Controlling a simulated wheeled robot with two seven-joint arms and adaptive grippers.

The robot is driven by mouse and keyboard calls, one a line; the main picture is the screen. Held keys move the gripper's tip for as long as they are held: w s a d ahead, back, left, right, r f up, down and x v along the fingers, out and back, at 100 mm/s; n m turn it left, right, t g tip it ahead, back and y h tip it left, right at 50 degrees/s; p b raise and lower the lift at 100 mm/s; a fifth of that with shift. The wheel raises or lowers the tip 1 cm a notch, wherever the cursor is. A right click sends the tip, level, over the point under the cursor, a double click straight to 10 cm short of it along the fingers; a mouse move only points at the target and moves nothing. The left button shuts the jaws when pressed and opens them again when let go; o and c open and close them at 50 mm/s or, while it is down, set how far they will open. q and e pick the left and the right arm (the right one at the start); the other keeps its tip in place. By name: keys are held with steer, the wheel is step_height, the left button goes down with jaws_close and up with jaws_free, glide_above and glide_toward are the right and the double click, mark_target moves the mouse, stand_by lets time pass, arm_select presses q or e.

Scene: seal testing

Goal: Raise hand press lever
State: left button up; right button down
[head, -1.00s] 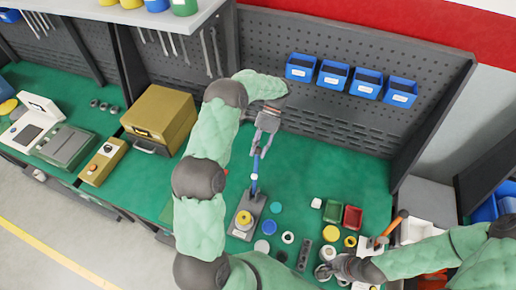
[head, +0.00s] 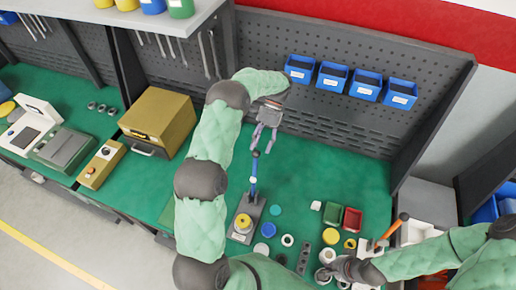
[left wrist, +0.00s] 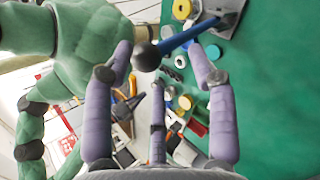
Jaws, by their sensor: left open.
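The hand press (head: 244,222) stands on the green bench with a yellow round part on its grey base. Its blue lever (head: 253,188) extends from the back of the base toward my left gripper (head: 264,146). That gripper is open, with its fingers spread just beyond the lever's knob (head: 255,154). In the left wrist view, the dark ball knob (left wrist: 147,57) lies in the space between the spread fingers, and the blue rod (left wrist: 190,36) runs up right to the base. Contact cannot be told. My right gripper (head: 332,272) is low at the right; its fingers are unclear.
Round parts, a green bin (head: 332,213) and a red bin (head: 352,219) lie right of the press. An orange-handled tool (head: 394,229) stands near my right arm. Blue bins (head: 333,76) hang on the back panel. The bench behind the press is clear.

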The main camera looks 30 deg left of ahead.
arm_select(q)
steer(key=v, duration=0.5)
stand_by(0.5)
